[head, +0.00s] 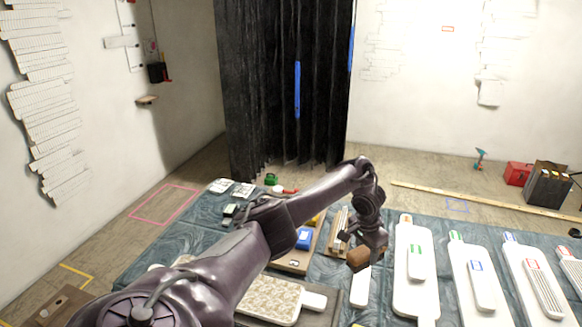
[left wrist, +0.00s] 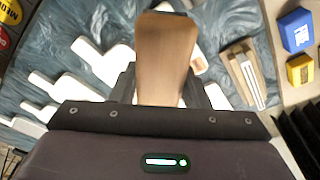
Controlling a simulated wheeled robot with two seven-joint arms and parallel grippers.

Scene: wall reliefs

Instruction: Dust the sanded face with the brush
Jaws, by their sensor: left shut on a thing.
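My left gripper (head: 364,248) is above the cloth-covered table, shut on a brown wooden piece (head: 358,259), which I take to be the brush. In the left wrist view the wooden piece (left wrist: 163,60) stands up between the fingers (left wrist: 160,88), wider at its far end. No bristles show. White panels with handles lie to the right, one with a green-marked block (head: 402,262), one with a blue mark (head: 474,262) and one with a red mark (head: 527,262). I cannot tell which face is sanded. My right gripper is out of view.
A beige textured panel (head: 268,298) lies on the table, partly behind my left arm. A black curtain (head: 270,90) hangs behind the table. A red box (head: 518,174) stands on the floor at right.

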